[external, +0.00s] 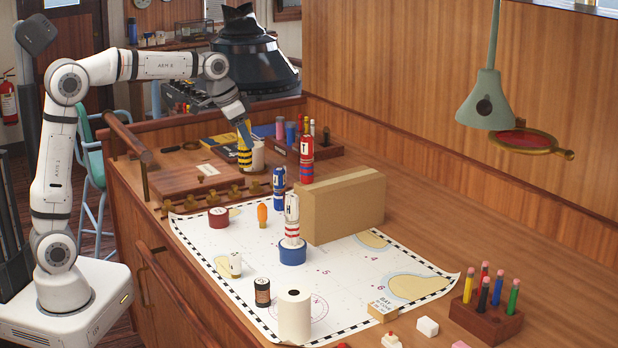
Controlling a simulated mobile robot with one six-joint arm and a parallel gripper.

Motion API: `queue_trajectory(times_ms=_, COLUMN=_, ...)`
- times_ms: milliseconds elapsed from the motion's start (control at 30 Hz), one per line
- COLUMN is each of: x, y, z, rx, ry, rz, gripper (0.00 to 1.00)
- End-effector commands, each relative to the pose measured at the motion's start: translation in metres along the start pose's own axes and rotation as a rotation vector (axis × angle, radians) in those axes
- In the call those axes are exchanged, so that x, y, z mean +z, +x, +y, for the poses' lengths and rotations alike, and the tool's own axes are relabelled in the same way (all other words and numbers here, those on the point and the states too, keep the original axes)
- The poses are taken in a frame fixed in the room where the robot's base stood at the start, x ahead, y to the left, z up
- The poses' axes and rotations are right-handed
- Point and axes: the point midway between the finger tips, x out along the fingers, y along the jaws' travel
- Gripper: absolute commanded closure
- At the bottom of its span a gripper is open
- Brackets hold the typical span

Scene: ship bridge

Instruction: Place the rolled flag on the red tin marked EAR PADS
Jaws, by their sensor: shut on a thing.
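My gripper (244,146) is at the far left part of the counter, pointing down. Other rolled flags stand upright: a red one (306,160), a blue one (279,187), and a white one with red bands (292,215) on a blue tin (292,253).
A cardboard box (345,205) stands right of the flags. An orange peg (262,215), a small white figure (235,264), a dark tin (262,292) and a white roll (294,316) stand on the chart (335,283). A brass-knobbed rack (225,196) lies behind the red tin.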

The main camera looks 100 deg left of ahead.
Motion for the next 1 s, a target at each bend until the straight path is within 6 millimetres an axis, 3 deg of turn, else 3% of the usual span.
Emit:
queue_trajectory(times_ms=33, x=0.014, y=-0.002, z=-0.021, rx=-0.015, ry=-0.036, rz=0.002, gripper=0.9)
queue_trajectory(times_ms=100, x=0.028, y=-0.007, z=-0.041, rx=-0.029, ry=-0.071, rz=0.001, gripper=0.9)
queue_trajectory(times_ms=400, x=0.067, y=-0.019, z=-0.087, rx=-0.065, ry=-0.159, rz=0.0, gripper=0.9)
queue_trajectory(times_ms=1000, x=0.102, y=0.071, z=-0.084, rx=-0.061, ry=-0.153, rz=-0.003, gripper=0.9)
